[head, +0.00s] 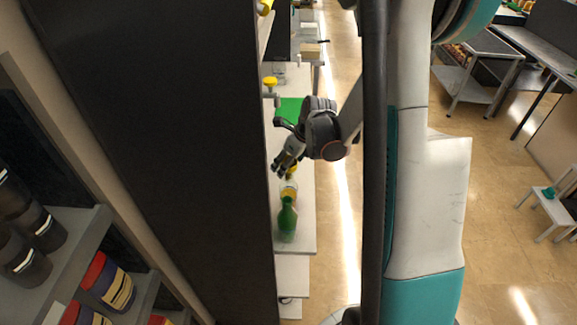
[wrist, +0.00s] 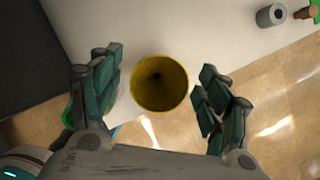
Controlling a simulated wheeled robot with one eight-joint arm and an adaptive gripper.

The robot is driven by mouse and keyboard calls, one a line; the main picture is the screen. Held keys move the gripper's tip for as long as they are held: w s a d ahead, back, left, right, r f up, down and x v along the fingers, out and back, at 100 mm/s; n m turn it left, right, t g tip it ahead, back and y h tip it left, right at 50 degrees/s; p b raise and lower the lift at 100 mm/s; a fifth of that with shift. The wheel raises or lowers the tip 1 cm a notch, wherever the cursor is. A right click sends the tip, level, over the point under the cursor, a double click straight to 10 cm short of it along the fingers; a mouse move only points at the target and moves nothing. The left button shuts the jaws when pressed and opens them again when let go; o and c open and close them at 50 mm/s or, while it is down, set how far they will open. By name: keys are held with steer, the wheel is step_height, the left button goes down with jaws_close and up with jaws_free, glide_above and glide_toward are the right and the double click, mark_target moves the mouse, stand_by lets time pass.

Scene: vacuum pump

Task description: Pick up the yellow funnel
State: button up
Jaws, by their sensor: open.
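The yellow funnel (wrist: 159,82) shows in the wrist view as a round, dark-centred cone mouth, on or over a white surface. My gripper (wrist: 160,95) is open, with its dark green finger pads spread to the left and right of the funnel and a gap on both sides. In the head view my gripper (head: 283,167) hangs over the white shelf.
A green mat (head: 289,106) lies farther back. A tall dark panel (head: 150,130) borders the shelf on the left.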

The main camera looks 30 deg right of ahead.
steer(key=shift+c, duration=0.2)
steer(key=c, duration=1)
steer(key=shift+c, duration=0.2)
